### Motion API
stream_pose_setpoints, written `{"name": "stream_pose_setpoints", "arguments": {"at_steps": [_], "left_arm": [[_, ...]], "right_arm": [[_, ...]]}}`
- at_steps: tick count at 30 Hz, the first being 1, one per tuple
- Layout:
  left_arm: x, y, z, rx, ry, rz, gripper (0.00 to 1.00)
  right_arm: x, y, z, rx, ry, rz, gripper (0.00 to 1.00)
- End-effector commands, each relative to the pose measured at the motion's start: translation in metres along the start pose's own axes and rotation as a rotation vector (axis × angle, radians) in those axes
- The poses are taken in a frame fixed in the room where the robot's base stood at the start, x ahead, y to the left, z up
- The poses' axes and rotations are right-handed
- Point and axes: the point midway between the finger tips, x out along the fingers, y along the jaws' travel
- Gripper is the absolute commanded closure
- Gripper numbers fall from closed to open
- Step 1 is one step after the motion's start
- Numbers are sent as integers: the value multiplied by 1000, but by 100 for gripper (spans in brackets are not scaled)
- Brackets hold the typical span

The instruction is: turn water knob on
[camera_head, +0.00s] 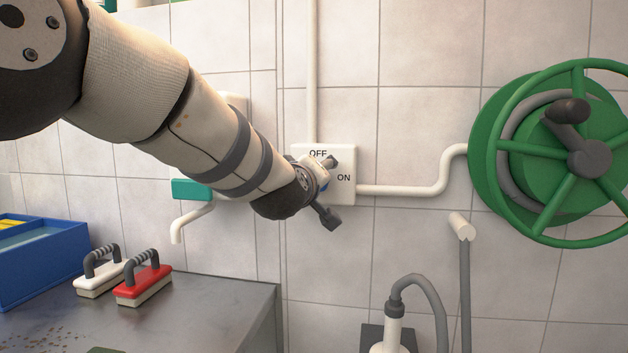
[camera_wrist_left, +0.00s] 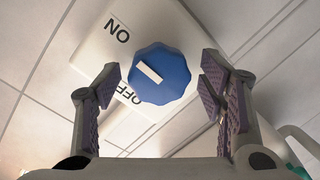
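The water knob is a round blue dial with a white mark (camera_wrist_left: 165,85), on a white wall plate (camera_head: 342,188) lettered OFF at the top and ON at the right. In the wrist view its mark sits on the side toward the two labels, roughly between them. In the head view my wrist and gripper hide most of the knob. My left gripper (camera_head: 332,189) is in front of the plate. In the wrist view the left gripper (camera_wrist_left: 160,82) is open, with one finger on each side of the knob; contact is not clear. My right gripper is not in view.
A green hose reel (camera_head: 590,200) is on the wall at the right, joined to the plate by a white pipe (camera_head: 400,190). A metal counter (camera_head: 215,310) holds a red brush (camera_head: 143,285), a white brush (camera_head: 98,283) and a blue bin (camera_head: 40,265). A teal-topped dispenser spout (camera_head: 178,235) is at the left.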

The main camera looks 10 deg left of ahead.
Motion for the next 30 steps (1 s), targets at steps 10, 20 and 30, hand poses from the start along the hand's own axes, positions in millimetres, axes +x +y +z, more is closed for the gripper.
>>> {"name": "stream_pose_setpoints", "arguments": {"at_steps": [10,20,30], "left_arm": [[-39,2,-2,-1,1,2,37],[-109,-1,2,-12,-5,3,37],[-121,0,0,0,0,0,37]], "right_arm": [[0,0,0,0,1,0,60],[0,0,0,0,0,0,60],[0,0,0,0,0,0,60]]}}
